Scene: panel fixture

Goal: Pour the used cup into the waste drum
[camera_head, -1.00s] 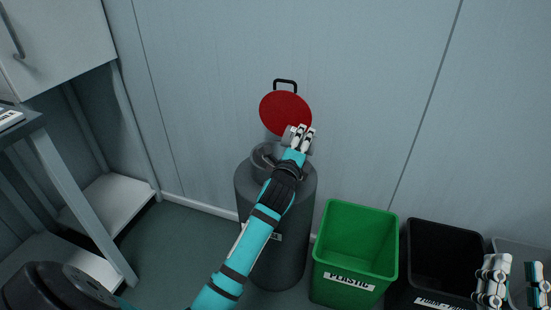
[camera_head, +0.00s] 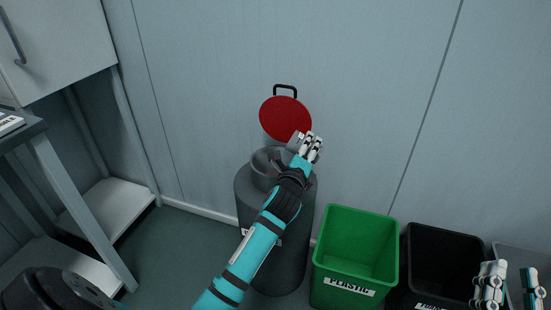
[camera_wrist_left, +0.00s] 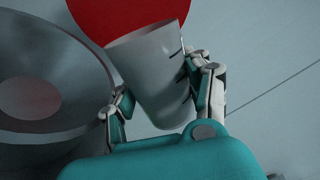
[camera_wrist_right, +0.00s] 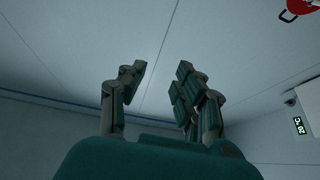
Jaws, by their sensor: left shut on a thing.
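The waste drum (camera_head: 285,262) is a dark grey cylinder with a funnel-like top (camera_head: 262,165) and a raised red round lid (camera_head: 285,115) behind it. My left gripper (camera_head: 308,146) is above the drum's right side, shut on a grey cup (camera_head: 296,141). In the left wrist view, the cup (camera_wrist_left: 150,75) is tilted between the fingers (camera_wrist_left: 160,100), beside the open funnel (camera_wrist_left: 60,112), with the red lid (camera_wrist_left: 90,12) behind. The cup's inside is hidden. My right gripper (camera_head: 513,285) is at the lower right; its wrist view shows the fingers (camera_wrist_right: 155,90) apart and empty.
A green bin (camera_head: 355,245) labelled PLASTIC stands right of the drum, then a black bin (camera_head: 440,260) and a grey bin (camera_head: 505,250) partly behind my right gripper. A shelf table (camera_head: 60,190) is at the left. The wall is close behind the drum.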

